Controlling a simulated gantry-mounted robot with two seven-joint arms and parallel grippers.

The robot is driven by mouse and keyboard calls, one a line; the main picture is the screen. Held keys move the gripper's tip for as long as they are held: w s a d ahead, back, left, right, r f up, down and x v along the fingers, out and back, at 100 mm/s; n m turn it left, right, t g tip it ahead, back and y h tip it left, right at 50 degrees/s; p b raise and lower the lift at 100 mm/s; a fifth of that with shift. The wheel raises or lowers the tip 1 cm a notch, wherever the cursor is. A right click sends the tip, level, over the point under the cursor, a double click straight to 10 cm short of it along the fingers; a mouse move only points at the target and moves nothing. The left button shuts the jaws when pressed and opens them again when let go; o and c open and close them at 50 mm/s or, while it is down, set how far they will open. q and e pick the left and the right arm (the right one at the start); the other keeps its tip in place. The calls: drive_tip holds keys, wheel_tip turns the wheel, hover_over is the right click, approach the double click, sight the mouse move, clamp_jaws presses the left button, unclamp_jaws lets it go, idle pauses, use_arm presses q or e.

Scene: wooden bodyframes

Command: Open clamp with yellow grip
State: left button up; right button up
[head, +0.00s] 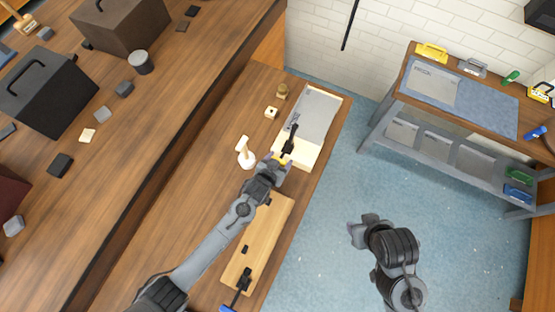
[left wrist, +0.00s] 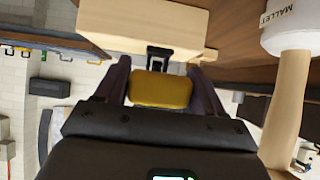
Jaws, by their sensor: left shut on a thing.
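The clamp with the yellow grip (head: 280,159) sits at the near end of a pale wooden frame (head: 283,154); its black bar (head: 290,138) rises over the frame. In the left wrist view the yellow grip (left wrist: 160,90) lies between the two dark fingers of my left gripper (left wrist: 158,80), which is shut on it. The black clamp part (left wrist: 158,56) meets the wooden block (left wrist: 150,25) just beyond. In the head view my left gripper (head: 277,168) covers most of the grip. My right gripper (head: 358,233) hangs over the blue floor, away from the bench; its fingers are unclear.
Another clamp with a blue grip (head: 228,309) is on a wooden board (head: 262,240) nearer. A side table (head: 408,85) holds cases and tools. The floor between is clear.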

use_arm(q)
drive_tip(key=shift+s+a+f, duration=0.1)
drive_tip(key=shift+s+f, duration=0.05)
drive_tip(key=shift+f, duration=0.15)
drive_tip(key=o, duration=1.3)
drive_tip(key=shift+c, duration=0.2)
drive_tip(key=shift+o, duration=0.8)
drive_tip(key=shift+r, duration=0.15)
drive_tip(key=shift+r, duration=0.1)
drive_tip(key=shift+s+r, duration=0.15)
drive_tip(key=v, duration=1)
drive_tip(key=shift+p, duration=0.35)
drive_tip(key=shift+a, duration=0.1)
drive_tip(key=shift+s, duration=0.2)
